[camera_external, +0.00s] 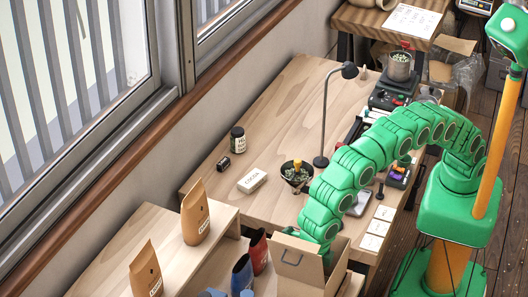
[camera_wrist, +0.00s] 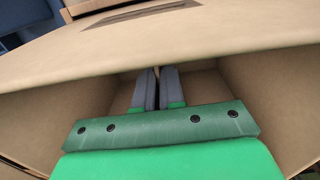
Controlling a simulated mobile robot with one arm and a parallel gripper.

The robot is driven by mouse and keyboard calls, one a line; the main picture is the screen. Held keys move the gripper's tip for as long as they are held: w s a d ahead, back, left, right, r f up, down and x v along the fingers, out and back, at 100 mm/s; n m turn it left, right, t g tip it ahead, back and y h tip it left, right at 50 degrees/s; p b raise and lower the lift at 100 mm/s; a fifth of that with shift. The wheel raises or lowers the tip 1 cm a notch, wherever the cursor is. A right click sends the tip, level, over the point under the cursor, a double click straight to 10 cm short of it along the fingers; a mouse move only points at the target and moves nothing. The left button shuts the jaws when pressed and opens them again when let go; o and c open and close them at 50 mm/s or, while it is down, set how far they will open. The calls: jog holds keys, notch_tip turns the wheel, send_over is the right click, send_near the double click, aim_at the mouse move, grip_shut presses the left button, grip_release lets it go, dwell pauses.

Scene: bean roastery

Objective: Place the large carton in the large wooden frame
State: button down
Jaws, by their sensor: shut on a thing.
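The large carton (camera_external: 287,273) is an open brown cardboard box with a dark hand slot, at the bottom middle of the external view. In the wrist view its near-filling wall or flap with the slot (camera_wrist: 200,42) spans the top. My gripper (camera_wrist: 158,76) reaches down into the carton's mouth, its grey fingers close together and shut on the carton. The exact gripped edge is hidden. In the external view the green arm hides the fingers. I cannot make out the large wooden frame for certain in either view.
A low wooden bench (camera_external: 95,272) holds two brown bags (camera_external: 195,212) (camera_external: 146,270). A red pouch (camera_external: 256,250) and a blue pouch (camera_external: 241,274) stand left of the carton. The long worktable (camera_external: 270,110) behind carries a lamp (camera_external: 325,120), a white block (camera_external: 252,179) and a dark bowl (camera_external: 296,175).

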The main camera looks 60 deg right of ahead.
jog(key=shift+f, duration=0.4)
jog(key=c, duration=1.2)
grip_release()
jog(key=shift+o, duration=0.2)
